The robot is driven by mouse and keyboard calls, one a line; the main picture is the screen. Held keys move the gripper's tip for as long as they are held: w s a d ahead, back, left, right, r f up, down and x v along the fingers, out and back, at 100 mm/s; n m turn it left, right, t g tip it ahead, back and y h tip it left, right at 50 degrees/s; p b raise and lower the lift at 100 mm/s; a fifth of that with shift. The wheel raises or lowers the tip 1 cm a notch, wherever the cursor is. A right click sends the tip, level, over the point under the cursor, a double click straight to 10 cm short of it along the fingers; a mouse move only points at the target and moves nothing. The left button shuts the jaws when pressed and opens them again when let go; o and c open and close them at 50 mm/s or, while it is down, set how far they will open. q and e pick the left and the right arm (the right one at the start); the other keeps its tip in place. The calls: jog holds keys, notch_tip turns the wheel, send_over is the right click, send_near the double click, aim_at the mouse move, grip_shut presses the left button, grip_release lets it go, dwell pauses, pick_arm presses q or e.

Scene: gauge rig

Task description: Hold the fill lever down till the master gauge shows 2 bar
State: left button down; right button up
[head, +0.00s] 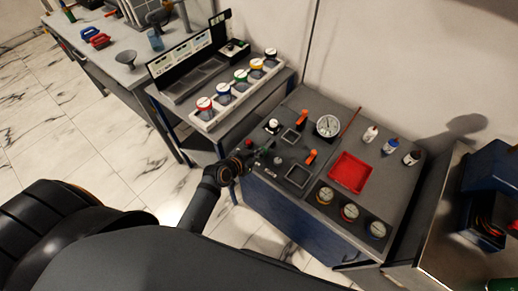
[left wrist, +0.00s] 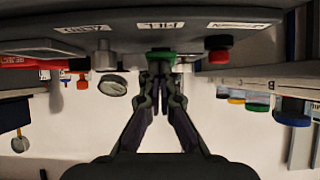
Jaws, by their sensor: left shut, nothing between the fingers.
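The master gauge (head: 327,125), a round white dial, stands at the back of the grey bench panel; its reading is too small to make out. My left gripper (head: 260,157) is at the panel's front left edge, shut and empty. In the left wrist view, which looks upside down, the fingertips (left wrist: 161,72) meet at a green-ended part (left wrist: 160,58) by the middle label, which seems to read FILL. This looks like the fill lever. Whether the fingers touch it or press it down I cannot tell. My right gripper is not in view.
A red tray (head: 350,172) and three small gauges (head: 349,212) lie right of the gripper. Two orange handles (head: 310,157) stand on the panel. A red knob (left wrist: 218,42) is close beside the fingers. A rack of several coloured-rim gauges (head: 223,92) stands behind left.

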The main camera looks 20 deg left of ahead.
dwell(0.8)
pick_arm(q)
jog(key=shift+r+p, duration=0.8)
jog(key=shift+r, duration=0.05)
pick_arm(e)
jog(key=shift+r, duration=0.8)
